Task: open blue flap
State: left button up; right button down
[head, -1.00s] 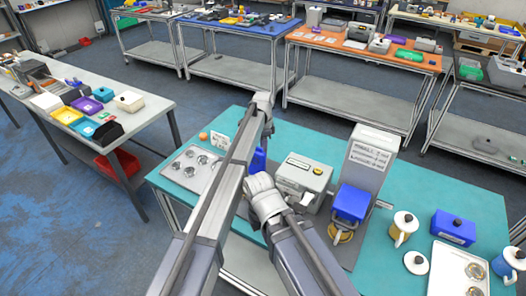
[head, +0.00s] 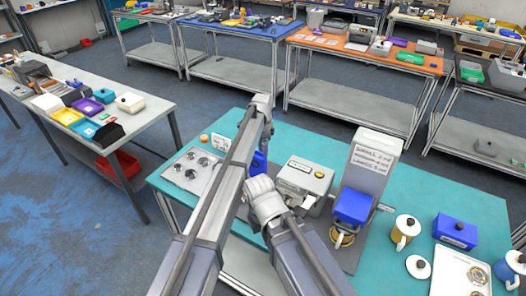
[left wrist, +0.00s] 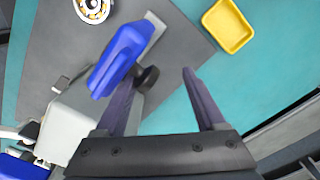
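The blue flap (head: 352,206) sits low on the front of the upright grey machine (head: 375,160) with a printed sign, above a brass-coloured round part (head: 341,238). In the left wrist view a blue piece (left wrist: 122,55), seen partly edge-on, slants beside the left finger; it looks like the flap. A black round knob (left wrist: 147,79) shows at its lower right, between the fingers' lines. My left gripper (left wrist: 165,85) is open with its fingers wide apart. Whether a finger touches the blue piece is unclear. My arms hide the gripper in the head view. My right gripper's fingers are not visible.
A metal tray (head: 190,172) lies at the table's left end. Mugs (head: 404,230) and a blue box (head: 452,231) stand to the right. A yellow tray (left wrist: 228,27) lies on the teal top.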

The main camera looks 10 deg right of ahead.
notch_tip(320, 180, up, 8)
jog(key=p, duration=0.7)
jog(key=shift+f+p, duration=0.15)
jog(key=shift+p, duration=0.2)
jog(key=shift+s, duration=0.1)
